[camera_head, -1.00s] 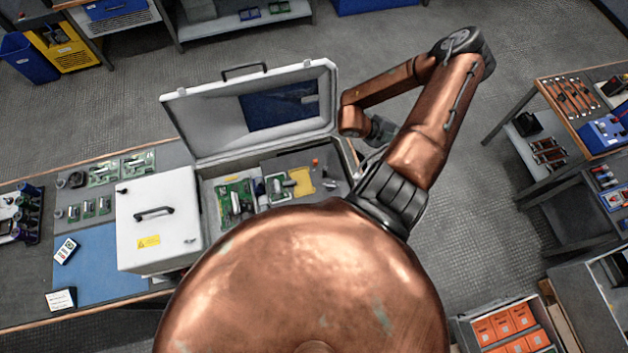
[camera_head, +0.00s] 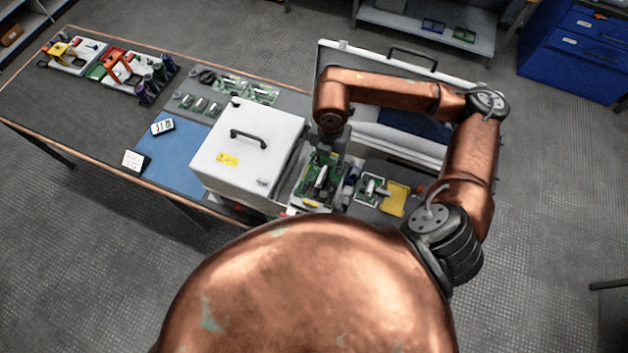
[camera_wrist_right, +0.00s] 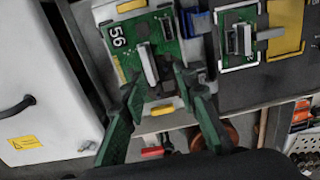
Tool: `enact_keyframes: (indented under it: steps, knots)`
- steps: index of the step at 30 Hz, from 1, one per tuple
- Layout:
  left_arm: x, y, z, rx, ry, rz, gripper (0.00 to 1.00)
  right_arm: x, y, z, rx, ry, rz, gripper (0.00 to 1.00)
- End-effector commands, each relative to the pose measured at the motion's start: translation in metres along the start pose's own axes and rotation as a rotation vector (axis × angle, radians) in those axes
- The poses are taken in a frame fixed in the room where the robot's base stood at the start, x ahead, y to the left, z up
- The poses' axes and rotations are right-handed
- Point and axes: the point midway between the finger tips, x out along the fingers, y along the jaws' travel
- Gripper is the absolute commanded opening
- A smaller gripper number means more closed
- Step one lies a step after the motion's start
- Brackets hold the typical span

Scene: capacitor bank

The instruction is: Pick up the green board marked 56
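The green board marked 56 (camera_wrist_right: 113,57) lies under my right gripper in the right wrist view, its white number at the upper left. A long pale component stands on it and a yellow part sits near its lower edge. In the head view the board (camera_head: 318,186) is just right of the white box. My right gripper (camera_wrist_right: 158,82) is open, with its fingers apart on either side of the pale component. I cannot tell whether they touch the board. In the head view the gripper (camera_head: 327,158) is above the board, partly hidden by its arm. My left gripper is out of view.
The white box (camera_head: 243,176) with a black handle stands close left of the board. A smaller green board (camera_wrist_right: 238,37) and a yellow plate (camera_wrist_right: 286,25) lie to the right. The open case lid (camera_head: 385,58) rises behind my right arm. A blue mat (camera_head: 175,165) lies left of the box.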

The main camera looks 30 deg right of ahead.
Motion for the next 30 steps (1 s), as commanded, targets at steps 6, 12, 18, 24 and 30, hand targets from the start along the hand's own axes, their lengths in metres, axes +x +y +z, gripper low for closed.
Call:
enact_keyframes:
  steps: [6,12,18,24,30]
  knots:
    - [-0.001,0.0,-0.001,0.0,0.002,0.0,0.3,0.009,0.012,-0.01,0.023,0.024,0.026,0.28]
    - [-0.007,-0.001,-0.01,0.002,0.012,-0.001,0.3,0.029,0.015,-0.008,0.02,0.022,0.025,0.28]
    - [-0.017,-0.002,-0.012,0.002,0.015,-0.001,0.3,0.059,0.019,-0.005,0.02,0.022,0.025,0.28]
    - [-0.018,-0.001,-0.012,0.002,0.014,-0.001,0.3,0.072,0.02,-0.005,0.019,0.02,0.026,0.28]
    - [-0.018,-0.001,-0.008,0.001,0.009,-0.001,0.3,0.073,0.02,-0.005,0.018,0.02,0.026,0.26]
